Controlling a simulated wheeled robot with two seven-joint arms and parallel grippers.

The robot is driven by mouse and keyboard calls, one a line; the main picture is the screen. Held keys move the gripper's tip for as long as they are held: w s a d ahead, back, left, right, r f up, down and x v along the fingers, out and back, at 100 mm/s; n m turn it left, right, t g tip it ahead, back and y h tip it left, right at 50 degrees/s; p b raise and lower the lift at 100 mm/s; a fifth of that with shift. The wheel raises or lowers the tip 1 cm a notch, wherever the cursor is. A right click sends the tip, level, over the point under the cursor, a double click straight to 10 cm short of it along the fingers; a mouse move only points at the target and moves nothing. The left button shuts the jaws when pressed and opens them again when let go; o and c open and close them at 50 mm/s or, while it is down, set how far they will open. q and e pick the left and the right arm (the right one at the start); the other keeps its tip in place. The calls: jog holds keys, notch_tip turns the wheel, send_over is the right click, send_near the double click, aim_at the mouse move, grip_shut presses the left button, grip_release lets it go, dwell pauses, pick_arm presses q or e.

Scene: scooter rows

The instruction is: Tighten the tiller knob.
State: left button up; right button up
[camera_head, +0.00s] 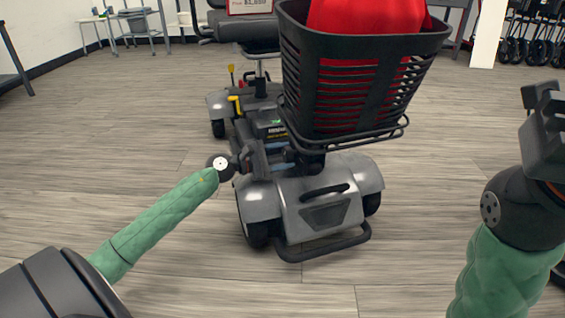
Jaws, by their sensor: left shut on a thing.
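A grey mobility scooter (318,212) stands in front of me, with its front end toward me. A black basket (345,100) is mounted high at its front and hides most of the tiller. My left gripper (264,158) reaches in from the left to the tiller area, below and left of the basket. It is shut on the tiller knob, which is too small and covered to make out. My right gripper (545,112) is raised at the right edge, apart from the scooter.
A red thing (365,18) fills the basket. A price sign (250,5) stands behind the scooter near its seat. Chairs and a table are at the back left, and a row of wheels (530,48) is at the back right. The wooden floor around the scooter is clear.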

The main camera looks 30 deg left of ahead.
pick_arm(q)
jog(key=shift+f+m+b, duration=0.15)
jog(key=shift+m+b, duration=0.2)
jog(key=shift+m, duration=0.65)
jog(key=shift+d+m, duration=0.1)
jog(key=shift+m, duration=0.8)
jog(key=m, duration=0.6)
jog(key=shift+m, duration=0.4)
jog(key=o, duration=1)
